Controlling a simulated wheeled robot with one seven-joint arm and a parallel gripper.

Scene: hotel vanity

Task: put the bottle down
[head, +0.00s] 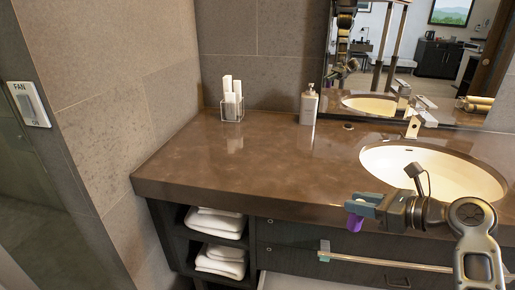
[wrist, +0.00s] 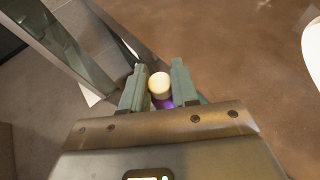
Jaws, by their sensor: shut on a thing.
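My gripper (head: 358,208) is shut on a small bottle, whose purple body (head: 355,222) shows just below the fingers in the head view. In the wrist view, the bottle's round cream cap (wrist: 159,86) sits between the two fingers, with a bit of purple under it. The fingers hide most of the bottle. The brown countertop (head: 250,160) lies behind the gripper in the head view, and the bottle overlaps its front edge. I cannot tell whether any of the bottle is above the top.
A soap dispenser (head: 308,104) and a clear holder with white items (head: 232,104) stand at the back of the counter. The sink (head: 440,172) is at the right. A metal rail (head: 385,262) runs below the front edge. The counter's left and middle are clear.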

